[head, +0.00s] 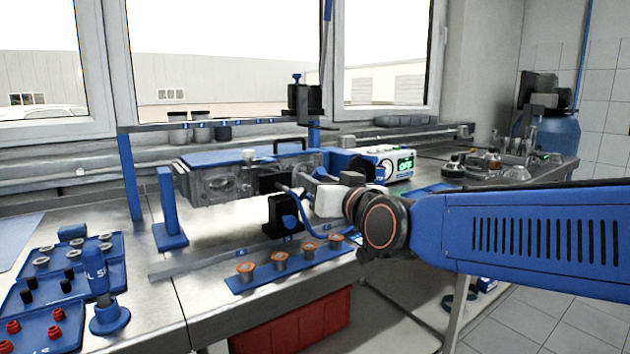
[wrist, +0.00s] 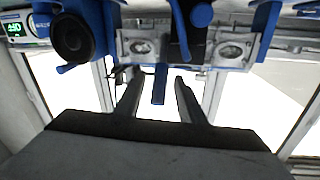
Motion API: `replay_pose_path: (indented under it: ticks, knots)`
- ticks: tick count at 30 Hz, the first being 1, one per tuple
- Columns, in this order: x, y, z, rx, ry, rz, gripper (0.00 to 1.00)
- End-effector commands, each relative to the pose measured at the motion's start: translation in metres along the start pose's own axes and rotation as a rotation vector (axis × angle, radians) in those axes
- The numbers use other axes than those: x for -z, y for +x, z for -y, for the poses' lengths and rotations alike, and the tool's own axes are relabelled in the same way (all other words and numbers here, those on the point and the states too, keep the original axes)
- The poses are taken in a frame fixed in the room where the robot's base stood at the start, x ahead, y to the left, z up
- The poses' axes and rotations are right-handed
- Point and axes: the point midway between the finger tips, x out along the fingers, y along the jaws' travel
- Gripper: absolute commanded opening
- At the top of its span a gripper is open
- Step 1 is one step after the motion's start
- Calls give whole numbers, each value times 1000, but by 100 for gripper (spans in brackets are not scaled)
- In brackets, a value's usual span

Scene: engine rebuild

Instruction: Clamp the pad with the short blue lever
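In the head view my gripper (head: 308,180) is beside the right end of the metal fixture (head: 215,185), and its fingertips are partly hidden. In the wrist view the two fingers of my gripper (wrist: 158,76) are apart. A short blue bar (wrist: 160,88) shows in the gap between them; I cannot tell its depth or whether a finger touches it. A dark blue lever (wrist: 180,28) hangs in front of the grey metal part (wrist: 140,47) with oval openings. A black block with a blue knob (head: 289,221) stands below the gripper. The pad cannot be made out clearly.
A blue strip (head: 238,286) with several orange-rimmed cups lies at the bench front. Blue trays (head: 30,302) of small parts are at left. A device with a green display (head: 404,164) stands behind my arm. A red bin (head: 300,325) is under the bench.

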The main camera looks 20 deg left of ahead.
Motion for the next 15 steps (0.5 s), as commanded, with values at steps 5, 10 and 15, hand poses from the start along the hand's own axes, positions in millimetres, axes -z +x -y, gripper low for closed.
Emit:
replay_pose_path:
  ticks: [5,10,15]
  knots:
    - [0,12,0,-1,0,0,36]
    - [0,15,0,0,-1,0,36]
    - [0,15,0,0,0,0,36]
